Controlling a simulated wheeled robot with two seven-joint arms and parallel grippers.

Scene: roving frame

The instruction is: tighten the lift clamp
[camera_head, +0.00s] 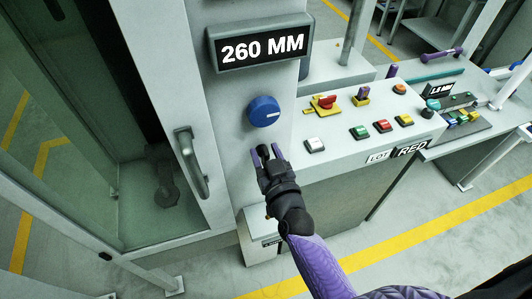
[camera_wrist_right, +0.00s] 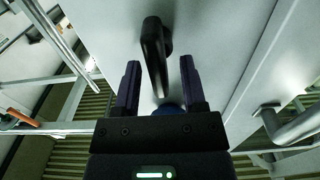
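A black lever handle (camera_wrist_right: 153,55), which looks like the lift clamp, sticks out from the pale column face in the right wrist view. Its near end lies between the two purple fingers of my right gripper (camera_wrist_right: 160,88), with a gap on each side. The gripper is open and holds nothing. In the head view, the right gripper (camera_head: 267,158) is at the column just below the round blue knob (camera_head: 263,111). Only a small dark part of the lever (camera_head: 263,151) shows between its fingers there. My left gripper is out of view.
A "260 MM" display (camera_head: 262,49) is above the knob. A door handle (camera_head: 190,162) stands out close to the left of my right gripper. A console (camera_head: 340,150) with coloured buttons and a red switch (camera_head: 325,102) is to the right.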

